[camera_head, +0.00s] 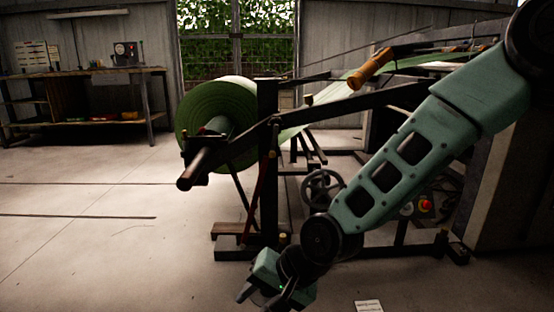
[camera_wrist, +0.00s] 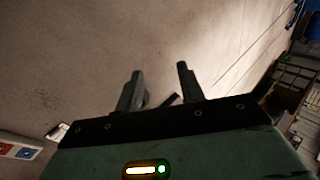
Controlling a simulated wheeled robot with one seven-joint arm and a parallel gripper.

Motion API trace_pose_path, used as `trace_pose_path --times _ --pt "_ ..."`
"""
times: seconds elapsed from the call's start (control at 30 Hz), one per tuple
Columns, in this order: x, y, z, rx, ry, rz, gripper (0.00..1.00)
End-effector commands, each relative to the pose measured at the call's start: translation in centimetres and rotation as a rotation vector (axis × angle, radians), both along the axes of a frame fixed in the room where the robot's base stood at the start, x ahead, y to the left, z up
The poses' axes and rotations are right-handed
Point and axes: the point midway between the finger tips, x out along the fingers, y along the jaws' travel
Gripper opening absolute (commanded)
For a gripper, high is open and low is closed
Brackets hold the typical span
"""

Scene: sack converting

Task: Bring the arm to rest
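My arm reaches down from the upper right of the head view in front of the machine, bent at a dark joint low in the picture. My gripper (camera_head: 268,296) hangs at the bottom of the head view, and its fingertips are hard to make out there. In the wrist view my gripper (camera_wrist: 160,80) shows two dark fingers standing apart with bare floor beyond them. It is open and nothing is between the fingers except a small dark strip seen further back.
A large green roll (camera_head: 215,118) sits on the dark machine frame (camera_head: 267,185) behind my arm. A handwheel (camera_head: 322,188) and a red button (camera_head: 425,205) are close to the arm. A workbench (camera_head: 85,95) stands far left. The floor (camera_head: 90,240) at left is clear.

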Motion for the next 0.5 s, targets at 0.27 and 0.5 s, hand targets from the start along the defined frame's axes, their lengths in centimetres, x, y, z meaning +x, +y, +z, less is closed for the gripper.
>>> trace_pose_path --times 0.27,0.5 --pt "-8.2 -8.1 9.0 -0.368 -0.126 0.392 0.39" --pt "-13.6 -13.8 14.5 -0.525 -0.141 0.616 0.39"
